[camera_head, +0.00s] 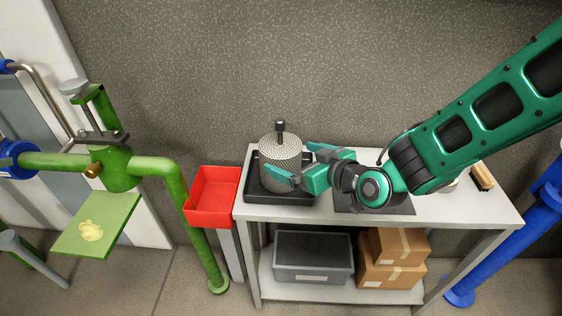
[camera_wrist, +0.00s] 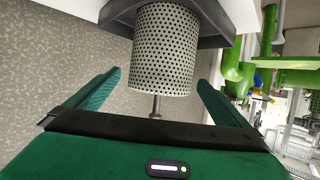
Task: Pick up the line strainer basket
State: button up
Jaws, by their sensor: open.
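The line strainer basket (camera_head: 282,163) is a perforated metal cylinder with a dark handle on top. It stands upright in a black tray (camera_head: 256,190) at the left end of the grey table. In the wrist view the basket (camera_wrist: 165,50) shows between and beyond the fingers, with its handle pointing toward my palm. My gripper (camera_head: 297,165) is open, with its fingers beside the basket at its right in the head view. In the wrist view my gripper (camera_wrist: 158,95) has a gap on both sides of the basket. Whether a finger touches it cannot be told.
A red bin (camera_head: 212,197) stands left of the table (camera_head: 470,208). Green pipework (camera_head: 170,170) with a housing is further left, with a green sheet (camera_head: 97,222) below. A dark mat (camera_head: 375,203) and brush (camera_head: 482,177) lie on the right. A grey crate (camera_head: 313,258) and cardboard boxes (camera_head: 393,258) are below.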

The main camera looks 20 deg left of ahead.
jog(key=shift+f+x, duration=0.1)
jog(key=shift+x, duration=1.55)
jog(key=shift+f+x, duration=0.15)
jog(key=shift+x, duration=1.5)
jog(key=shift+s, duration=0.1)
jog(key=shift+c, duration=0.3)
jog(key=c, duration=1)
